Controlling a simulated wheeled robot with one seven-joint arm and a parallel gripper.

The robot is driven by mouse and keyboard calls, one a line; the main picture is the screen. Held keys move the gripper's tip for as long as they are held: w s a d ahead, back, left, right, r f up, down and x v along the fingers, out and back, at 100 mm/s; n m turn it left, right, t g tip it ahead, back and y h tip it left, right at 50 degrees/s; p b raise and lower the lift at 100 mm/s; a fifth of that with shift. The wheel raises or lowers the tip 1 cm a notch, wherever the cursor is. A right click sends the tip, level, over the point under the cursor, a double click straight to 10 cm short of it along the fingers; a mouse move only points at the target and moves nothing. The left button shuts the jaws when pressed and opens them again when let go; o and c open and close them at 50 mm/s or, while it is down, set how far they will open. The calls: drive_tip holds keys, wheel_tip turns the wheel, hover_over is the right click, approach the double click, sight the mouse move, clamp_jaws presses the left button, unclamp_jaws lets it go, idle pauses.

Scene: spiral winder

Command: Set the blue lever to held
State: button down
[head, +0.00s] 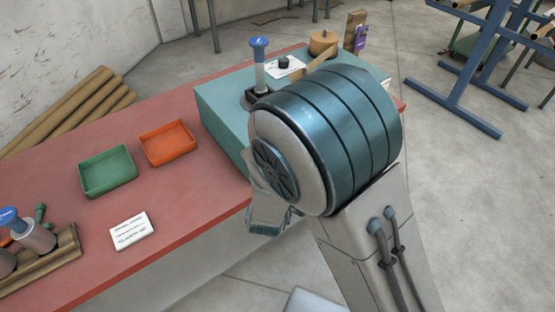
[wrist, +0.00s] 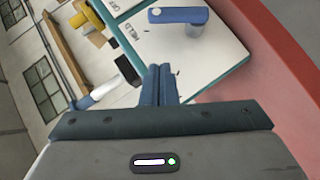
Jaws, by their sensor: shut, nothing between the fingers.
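The blue lever (wrist: 178,15) shows at the top of the wrist view. Its flat handle lies across the picture, with a round post under its right end. It stands over a white plate (wrist: 215,55) with a HELD label (wrist: 112,37) at the left and another label, partly cut off, above it. The handle's left end points towards the side with the labels; I cannot tell its exact setting. My gripper (wrist: 160,72) is shut and empty, below the lever in the picture and apart from it. In the head view my arm hides the gripper and lever.
The teal machine box (head: 218,108) stands on a red table (head: 200,205). A blue-topped upright handle (head: 259,50) and a black knob (head: 284,63) stand on the box. Green (head: 108,170) and orange (head: 167,143) trays and a white card (head: 131,230) lie to the left.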

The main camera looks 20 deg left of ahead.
drive_tip(key=v, duration=0.6)
drive_tip(key=shift+d+r, duration=0.25)
drive_tip(key=shift+r, duration=0.05)
drive_tip(key=w+d+r+m+g, duration=0.3)
drive_tip(key=d+m, duration=0.1)
drive_tip(key=d, duration=0.2)
drive_tip(key=w+d+r+m+g, duration=0.2)
drive_tip(key=d+r+m, duration=0.2)
drive_tip(key=d, duration=0.3)
drive_tip(key=s+d+r+m+g+h, duration=0.2)
drive_tip(key=s+d+m, duration=0.2)
drive_tip(key=d, duration=0.7)
drive_tip(key=s+d+r+m+g+h, duration=0.2)
drive_tip(key=s+d+m, duration=0.3)
drive_tip(key=d, duration=0.6)
drive_tip(key=shift+s+d+r+g+h, duration=0.2)
drive_tip(key=shift+s+r+g+h, duration=0.15)
drive_tip(key=shift+s, duration=0.8)
